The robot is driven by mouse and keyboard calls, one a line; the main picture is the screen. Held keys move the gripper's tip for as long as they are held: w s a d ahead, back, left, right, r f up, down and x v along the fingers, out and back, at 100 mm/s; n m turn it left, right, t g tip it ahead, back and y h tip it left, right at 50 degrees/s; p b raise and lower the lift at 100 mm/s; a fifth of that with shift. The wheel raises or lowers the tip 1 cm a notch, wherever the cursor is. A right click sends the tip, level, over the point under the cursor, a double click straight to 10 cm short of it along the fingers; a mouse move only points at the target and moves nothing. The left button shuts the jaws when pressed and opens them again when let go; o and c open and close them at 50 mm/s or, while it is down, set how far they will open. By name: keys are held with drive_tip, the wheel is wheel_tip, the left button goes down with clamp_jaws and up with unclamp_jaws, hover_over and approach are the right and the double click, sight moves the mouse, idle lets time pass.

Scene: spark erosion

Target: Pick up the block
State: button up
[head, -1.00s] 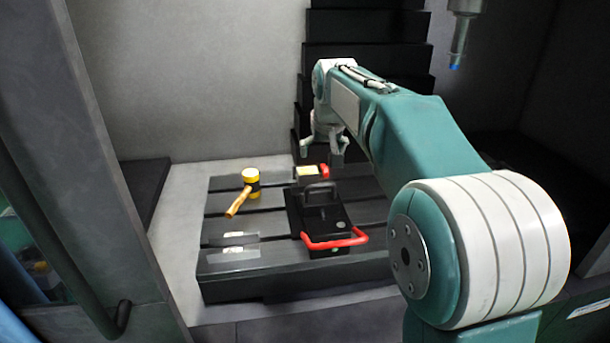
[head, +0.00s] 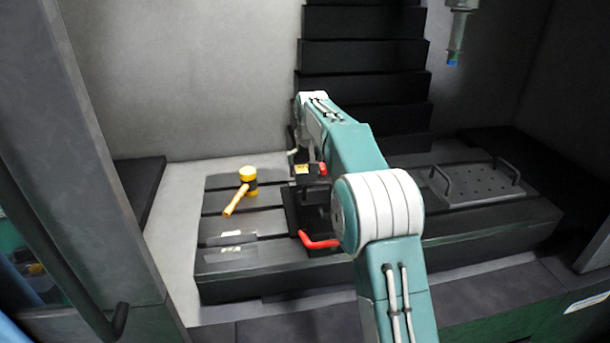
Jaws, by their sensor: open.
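A small block-like piece with a pale yellow face (head: 302,169) sits at the far end of a black vise (head: 291,210), at the end away from the red handle. I cannot tell for sure that it is the block. My gripper (head: 302,160) is open, pointing down at the back of the vise, over or just behind this piece. One finger shows to the left; the other is partly lost against my arm and the dark background. I cannot tell whether the fingers touch anything. My forearm hides the right part of the vise.
A red handle (head: 318,243) sticks out in front. A plate with two handles (head: 476,186) lies right. A machine head (head: 457,38) hangs at upper right.

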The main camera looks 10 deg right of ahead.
sight(305, 168)
drive_tip(key=x, duration=0.5)
drive_tip(key=shift+w+d, duration=0.15)
drive_tip(key=shift+w, duration=0.05)
drive_tip(key=c, duration=1.1)
drive_tip(key=shift+o, duration=0.2)
drive_tip(key=shift+r, duration=0.1)
drive_tip(key=shift+r, duration=0.1)
